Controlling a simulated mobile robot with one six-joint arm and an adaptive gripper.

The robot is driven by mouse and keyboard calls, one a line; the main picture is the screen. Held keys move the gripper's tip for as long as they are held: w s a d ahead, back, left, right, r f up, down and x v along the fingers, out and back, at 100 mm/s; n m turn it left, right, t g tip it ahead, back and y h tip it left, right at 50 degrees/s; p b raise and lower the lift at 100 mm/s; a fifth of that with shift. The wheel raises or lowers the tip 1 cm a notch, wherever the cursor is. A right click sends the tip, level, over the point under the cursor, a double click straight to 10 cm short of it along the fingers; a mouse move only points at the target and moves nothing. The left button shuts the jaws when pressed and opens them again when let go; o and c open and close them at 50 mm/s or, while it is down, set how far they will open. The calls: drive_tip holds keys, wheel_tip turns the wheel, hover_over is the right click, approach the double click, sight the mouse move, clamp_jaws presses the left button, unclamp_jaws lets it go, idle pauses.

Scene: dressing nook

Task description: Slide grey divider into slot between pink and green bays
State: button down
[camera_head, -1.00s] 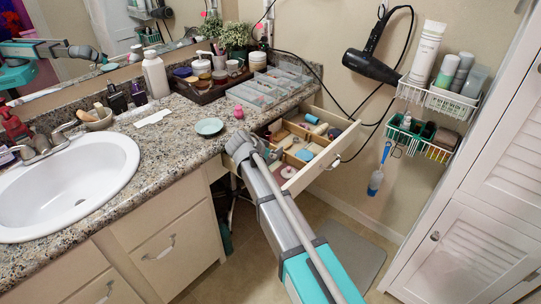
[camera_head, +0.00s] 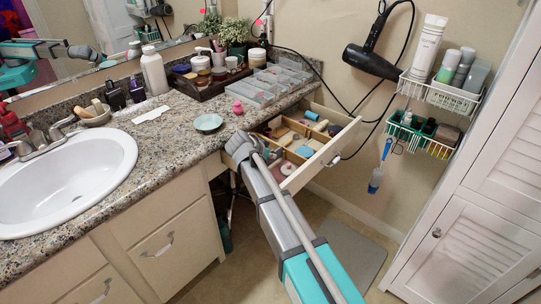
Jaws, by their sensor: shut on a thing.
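My gripper (camera_head: 243,147) is at the counter's front edge, beside the left side of the open drawer (camera_head: 326,154). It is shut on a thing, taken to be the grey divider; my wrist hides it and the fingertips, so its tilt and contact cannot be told. The drawer has light wooden partitions and several small items, among them a blue roll (camera_head: 311,115) and a pink round item (camera_head: 289,168). My arm covers the drawer's near left part. I cannot make out which bays are pink and green, nor the slot between them.
A teal dish (camera_head: 208,123) and a pink item (camera_head: 238,107) stand on the counter near my gripper. A clear compartment tray (camera_head: 262,92) lies behind the drawer. A hair dryer (camera_head: 370,63) and wire baskets (camera_head: 441,97) hang at the right. The floor right of my arm has a grey mat (camera_head: 350,255).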

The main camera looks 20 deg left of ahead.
drive_tip(key=shift+f+b, duration=0.65)
drive_tip(key=shift+f, duration=0.05)
drive_tip(key=c, duration=0.7)
unclamp_jaws()
drive_tip(key=shift+r, duration=0.15)
